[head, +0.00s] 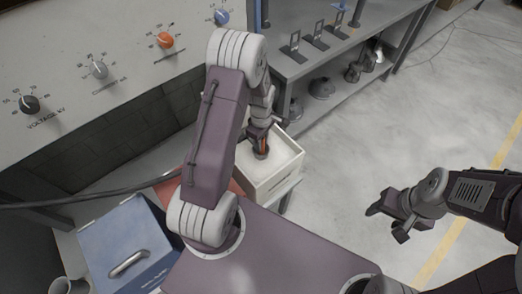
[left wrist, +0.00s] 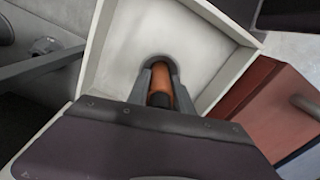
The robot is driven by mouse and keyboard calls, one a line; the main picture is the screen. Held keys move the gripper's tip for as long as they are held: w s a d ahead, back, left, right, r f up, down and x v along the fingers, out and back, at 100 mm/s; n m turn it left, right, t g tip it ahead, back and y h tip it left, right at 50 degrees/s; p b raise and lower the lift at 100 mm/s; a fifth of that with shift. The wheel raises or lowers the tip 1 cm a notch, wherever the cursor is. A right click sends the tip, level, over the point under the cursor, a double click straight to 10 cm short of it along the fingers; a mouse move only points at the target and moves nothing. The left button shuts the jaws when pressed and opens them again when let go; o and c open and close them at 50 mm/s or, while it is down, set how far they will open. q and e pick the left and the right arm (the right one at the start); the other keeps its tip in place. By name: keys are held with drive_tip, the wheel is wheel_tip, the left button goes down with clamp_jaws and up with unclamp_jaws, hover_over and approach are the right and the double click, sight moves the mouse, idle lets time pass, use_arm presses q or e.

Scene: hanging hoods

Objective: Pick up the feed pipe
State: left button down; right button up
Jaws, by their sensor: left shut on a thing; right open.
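The feed pipe, an orange-brown cylinder (left wrist: 161,78), stands between the two grey fingers of my left gripper (left wrist: 160,84) in the left wrist view. The fingers are shut on it. Its lower end is at a dark round spot in the white open box (left wrist: 231,28); I cannot tell whether it is clear of the floor. In the head view, the pipe (head: 263,144) shows as a small orange strip at my left gripper (head: 261,149), inside the box (head: 272,190). My right gripper (head: 387,219) is open and empty, above the floor at the right.
A blue box with a handle (head: 128,246) stands at the lower left. A red box (left wrist: 271,107) is beside the white box. A control panel with knobs (head: 100,70) fills the upper left. A grey shelf bench (head: 290,65) stands behind. The floor at right is clear.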

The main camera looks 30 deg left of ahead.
idle(0.3)
use_arm(q)
wheel_tip(320, 180, up, 20)
drive_tip(key=p, duration=0.3)
idle(0.5)
drive_tip(key=shift+d, duration=0.1)
idle(0.4)
